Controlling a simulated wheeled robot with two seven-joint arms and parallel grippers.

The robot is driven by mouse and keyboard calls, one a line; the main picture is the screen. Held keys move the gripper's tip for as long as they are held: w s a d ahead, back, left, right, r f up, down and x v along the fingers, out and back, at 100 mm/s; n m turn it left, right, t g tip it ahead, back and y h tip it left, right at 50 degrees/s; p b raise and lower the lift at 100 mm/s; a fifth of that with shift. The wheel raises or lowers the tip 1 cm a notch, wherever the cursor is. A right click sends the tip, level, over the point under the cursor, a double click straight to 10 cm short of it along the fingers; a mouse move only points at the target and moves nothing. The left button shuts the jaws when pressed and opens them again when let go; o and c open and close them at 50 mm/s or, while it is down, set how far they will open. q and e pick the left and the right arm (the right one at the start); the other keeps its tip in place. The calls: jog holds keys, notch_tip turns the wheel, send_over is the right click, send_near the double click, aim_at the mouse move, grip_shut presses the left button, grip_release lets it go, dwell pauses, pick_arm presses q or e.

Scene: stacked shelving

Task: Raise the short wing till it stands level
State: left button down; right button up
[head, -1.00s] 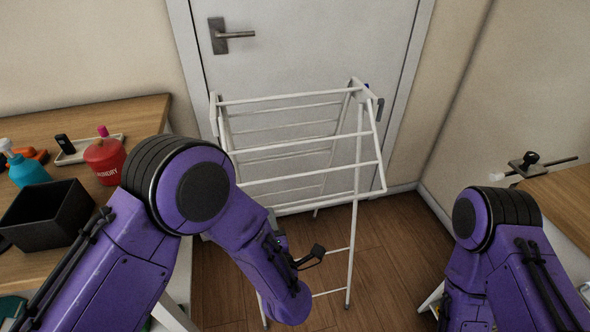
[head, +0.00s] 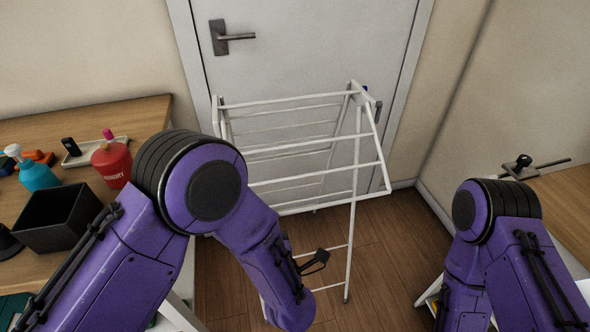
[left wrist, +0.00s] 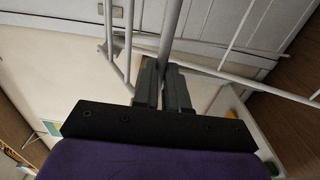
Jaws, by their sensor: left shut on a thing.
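The white drying rack (head: 352,225) stands upright in front of the door. A railed wing (head: 318,174) slopes down from its top toward me on the near side; I cannot tell for sure whether this is the short wing. In the head view my left gripper is hidden behind my own forearm, low in front of the rack. In the left wrist view my left gripper (left wrist: 164,80) is shut on a white tube (left wrist: 171,35) of the rack, with more white bars close around it. My right gripper is out of view.
A wooden table at left holds a black bin (head: 58,218), a red laundry bottle (head: 112,164) and a blue bottle (head: 38,175). Another wooden surface (head: 565,195) is at right. The door (head: 300,50) is close behind the rack. Wooden floor (head: 385,260) is bare right of the rack.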

pick_arm(q)
jog(key=shift+r, duration=0.1)
jog(key=shift+s+d+r+p, duration=0.25)
jog(key=shift+s+r+p, duration=0.35)
jog(key=shift+r+p, duration=0.25)
jog(key=shift+s+d+r+p, duration=0.25)
jog(key=shift+s+r+p, duration=0.35)
jog(key=shift+r, duration=0.4)
